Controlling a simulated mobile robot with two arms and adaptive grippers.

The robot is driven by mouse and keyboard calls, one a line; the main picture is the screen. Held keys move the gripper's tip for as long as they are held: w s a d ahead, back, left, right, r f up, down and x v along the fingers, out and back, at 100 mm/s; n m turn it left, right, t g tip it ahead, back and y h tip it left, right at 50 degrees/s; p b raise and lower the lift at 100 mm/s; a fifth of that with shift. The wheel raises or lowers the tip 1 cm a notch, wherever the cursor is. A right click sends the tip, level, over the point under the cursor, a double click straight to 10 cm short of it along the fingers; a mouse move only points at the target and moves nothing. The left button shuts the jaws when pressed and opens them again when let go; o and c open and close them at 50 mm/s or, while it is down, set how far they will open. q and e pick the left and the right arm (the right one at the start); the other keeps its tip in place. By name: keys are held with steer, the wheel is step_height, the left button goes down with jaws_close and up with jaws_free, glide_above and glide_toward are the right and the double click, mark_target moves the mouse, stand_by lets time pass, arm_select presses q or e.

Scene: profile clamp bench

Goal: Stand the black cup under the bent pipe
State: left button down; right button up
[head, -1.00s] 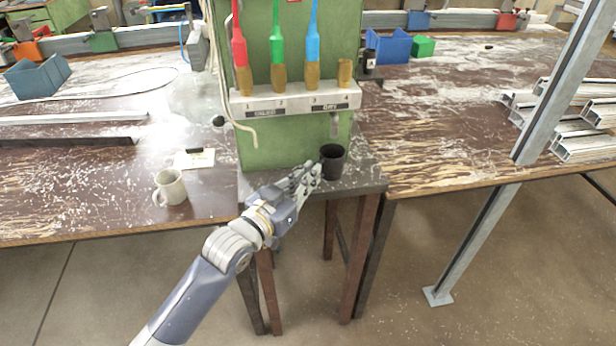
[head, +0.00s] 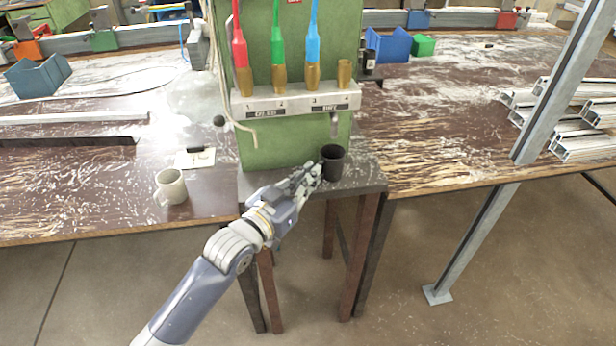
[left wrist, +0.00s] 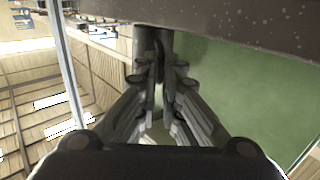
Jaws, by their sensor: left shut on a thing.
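The black cup (head: 334,165) stands upright on the small dark stand in front of the green cabinet. A short grey pipe (head: 334,124) hangs from the right part of the cabinet's ledge, and in the picture the cup is below it. Whether the cup is exactly under its mouth I cannot tell. My left gripper (head: 315,172) reaches in from the front left and is shut on the cup at its left side. In the left wrist view the fingers (left wrist: 160,80) close together at a dark shape, and they hide much of it. My right gripper is not in view.
A pale mug (head: 172,187) and a white card (head: 195,158) are on the left table. A thin cream hose (head: 246,128) hangs at the cabinet's left. The stand's top (head: 360,182) has bare room right of the cup. A grey post (head: 500,170) stands at right.

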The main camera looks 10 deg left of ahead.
arm_select(q)
steer(key=shift+f, duration=0.25)
steer(key=c, duration=1.7)
jaws_free()
steer(key=shift+f+p+v, duration=0.2)
steer(key=shift+p+v, duration=1.75)
steer(key=shift+v, duration=3.1)
